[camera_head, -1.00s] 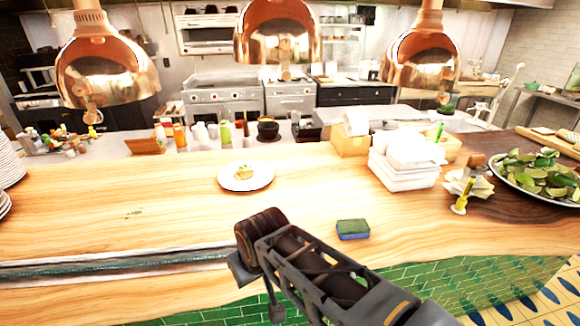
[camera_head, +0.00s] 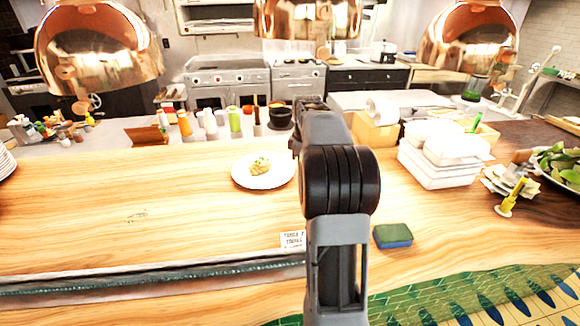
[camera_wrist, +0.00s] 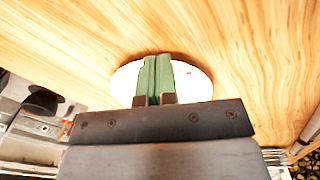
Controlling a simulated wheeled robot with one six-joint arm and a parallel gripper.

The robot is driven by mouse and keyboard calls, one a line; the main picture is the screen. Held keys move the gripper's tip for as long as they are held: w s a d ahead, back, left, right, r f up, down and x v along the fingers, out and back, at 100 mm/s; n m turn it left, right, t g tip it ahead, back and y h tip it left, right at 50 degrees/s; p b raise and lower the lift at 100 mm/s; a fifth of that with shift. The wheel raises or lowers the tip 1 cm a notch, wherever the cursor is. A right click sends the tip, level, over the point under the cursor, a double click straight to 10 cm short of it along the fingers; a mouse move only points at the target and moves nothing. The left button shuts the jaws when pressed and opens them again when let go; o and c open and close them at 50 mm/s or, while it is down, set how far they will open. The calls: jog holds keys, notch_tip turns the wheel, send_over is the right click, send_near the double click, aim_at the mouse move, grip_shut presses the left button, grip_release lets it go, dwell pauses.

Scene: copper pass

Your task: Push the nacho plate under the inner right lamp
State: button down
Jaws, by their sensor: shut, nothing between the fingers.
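The white nacho plate (camera_head: 247,178) lies on the wooden counter in the head view, just left of my arm, with a small yellowish heap of food (camera_head: 260,166) on it. In the wrist view the plate (camera_wrist: 195,85) shows behind my gripper (camera_wrist: 157,62), whose green fingers are shut together and empty and cover its middle. I cannot tell whether they touch it. In the head view my gripper is hidden behind my arm. Copper lamps hang at left (camera_head: 95,50), middle (camera_head: 307,18) and right (camera_head: 468,40); which is the inner right one is unclear.
A blue-green sponge (camera_head: 393,236) and a small printed card (camera_head: 292,239) lie near the counter's front. Stacked white containers (camera_head: 440,165) stand right of my arm. Bottles (camera_head: 234,120) line the back. The counter left of the plate is mostly clear.

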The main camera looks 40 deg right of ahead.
aim_at(291, 170)
jog(key=d+f, duration=0.1)
jog(key=d, duration=0.2)
jog(key=d+f+n, duration=0.1)
jog(key=d, duration=0.2)
jog(key=d+f+n, duration=0.1)
jog(key=d+f, duration=0.1)
jog(key=shift+d+g, duration=0.3)
jog(key=shift+d, duration=0.1)
jog(key=shift+w, duration=0.1)
jog(key=w+a, duration=0.3)
jog(key=a, duration=0.1)
jog(key=w+a+p, duration=0.1)
jog(key=w+a, duration=0.3)
jog(key=shift+w+p, duration=0.15)
jog(key=shift+p, duration=0.15)
jog(key=shift+w+a+f, duration=0.15)
jog(key=shift+a, duration=0.1)
jog(key=shift+f, duration=0.8)
